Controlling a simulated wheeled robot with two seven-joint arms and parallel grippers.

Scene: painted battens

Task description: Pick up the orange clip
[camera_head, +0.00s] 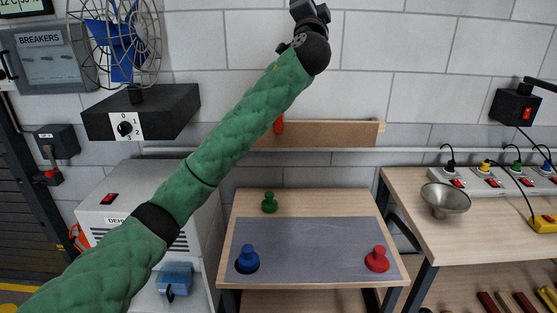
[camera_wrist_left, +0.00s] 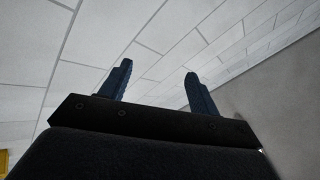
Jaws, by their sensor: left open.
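My left forearm passes in front of the batten's left part, so I cannot tell how the clip is fixed. My left arm crosses the head view from lower left to top centre, its dark wrist end well above the clip. The clip is not in that view. My right gripper is not in view.
Below the batten a small table (camera_head: 318,202) holds a green peg (camera_head: 270,202), a blue peg (camera_head: 247,259) and a red peg (camera_head: 377,259). A caged fan (camera_head: 122,45) stands on a black box at left. A right bench holds a metal bowl (camera_head: 446,198).

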